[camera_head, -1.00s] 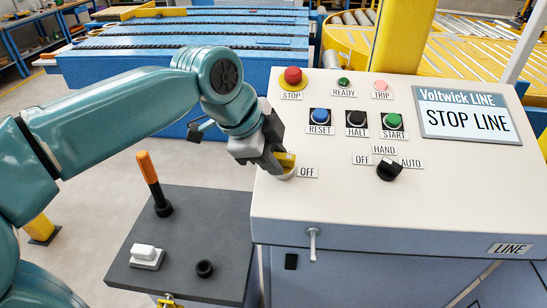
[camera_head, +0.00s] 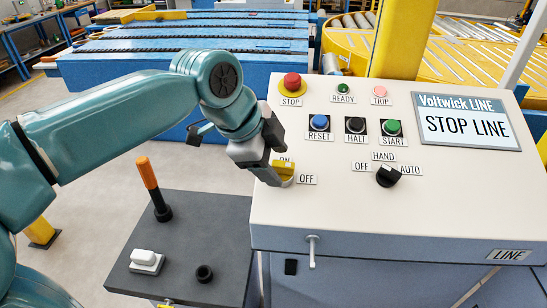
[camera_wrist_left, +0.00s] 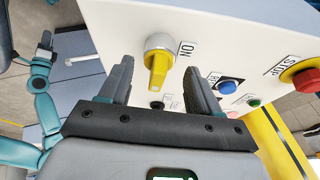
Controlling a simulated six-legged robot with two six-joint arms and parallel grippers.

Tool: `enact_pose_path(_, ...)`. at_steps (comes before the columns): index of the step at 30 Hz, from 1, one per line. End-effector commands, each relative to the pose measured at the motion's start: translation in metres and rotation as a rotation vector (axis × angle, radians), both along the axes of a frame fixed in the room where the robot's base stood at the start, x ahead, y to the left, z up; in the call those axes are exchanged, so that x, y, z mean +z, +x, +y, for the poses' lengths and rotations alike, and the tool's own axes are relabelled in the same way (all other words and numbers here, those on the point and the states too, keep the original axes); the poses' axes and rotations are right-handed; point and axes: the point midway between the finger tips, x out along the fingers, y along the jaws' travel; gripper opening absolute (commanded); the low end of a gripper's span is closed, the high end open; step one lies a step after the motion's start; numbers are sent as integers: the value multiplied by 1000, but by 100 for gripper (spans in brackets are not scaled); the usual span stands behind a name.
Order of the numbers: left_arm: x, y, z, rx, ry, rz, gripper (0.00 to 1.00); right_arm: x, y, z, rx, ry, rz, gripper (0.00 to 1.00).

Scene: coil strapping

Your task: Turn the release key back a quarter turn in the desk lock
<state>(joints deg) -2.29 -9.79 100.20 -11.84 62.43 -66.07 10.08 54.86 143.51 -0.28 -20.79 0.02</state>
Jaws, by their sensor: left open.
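The yellow release key (camera_head: 283,167) sits in the round silver lock at the left edge of the desk panel. It also shows in the left wrist view (camera_wrist_left: 159,70), where its yellow bow extends from the collar toward my fingers. An ON label (camera_wrist_left: 187,48) is beside the collar; an OFF label (camera_head: 307,179) is right of the key. My left gripper (camera_head: 272,165) is open at the key, partly covering it. In the wrist view its two fingers (camera_wrist_left: 158,85) are apart, one each side of the bow, with gaps visible.
The sloped panel (camera_head: 340,205) carries a red STOP button (camera_head: 292,82), a blue RESET button (camera_head: 320,122) and a black selector (camera_head: 387,175). A dark side stand (camera_head: 190,235) holds an orange-handled tool (camera_head: 150,178). Another teal arm (camera_wrist_left: 45,115) shows in the wrist view; its jaws are unclear.

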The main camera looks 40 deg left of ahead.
Motion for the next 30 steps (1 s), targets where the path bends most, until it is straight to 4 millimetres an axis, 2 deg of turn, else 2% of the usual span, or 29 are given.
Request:
enact_pose_path(1,6,-1,-1,-1,1,-1,63,5,0,0,0,0,0,0)
enact_pose_path(21,46,-15,-9,-1,0,-1,63,36,0,0,0,0,0,0)
enact_pose_path(30,46,-16,-10,0,0,0,63,36,0,0,0,0,0,0)
